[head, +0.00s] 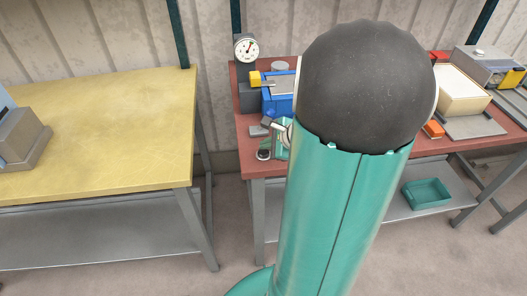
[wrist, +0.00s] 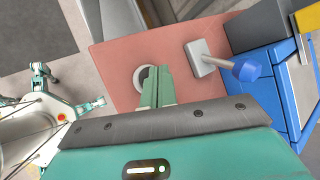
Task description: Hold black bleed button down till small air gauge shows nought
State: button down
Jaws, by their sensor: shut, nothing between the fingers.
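The small air gauge (head: 246,49) has a white round face and stands on a dark post at the back left of the red bench. Its needle points up and to the right; the numbers are too small to read. The black bleed button (wrist: 141,77) sits in a pale ring on the red bench top in the wrist view, partly hidden by my fingers. It also shows as a dark round spot near the bench's front left corner in the head view (head: 263,154). My gripper (wrist: 158,70) is shut and empty, its fingertips over the button's right side. I cannot tell whether they touch it.
A grey block with a blue-knobbed lever (wrist: 240,69) stands just right of my fingers. A blue machine (wrist: 270,90) is beyond it. The red bench (wrist: 110,60) is bare left of the button. A yellow-topped table (head: 90,130) stands to the left across a gap.

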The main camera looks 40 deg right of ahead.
aim_at(267, 154)
jog(key=shift+f, duration=0.3)
jog(key=shift+f, duration=0.45)
dwell(0.6)
dwell(2.8)
jog(key=shift+r, duration=0.9)
jog(key=shift+r, duration=2.5)
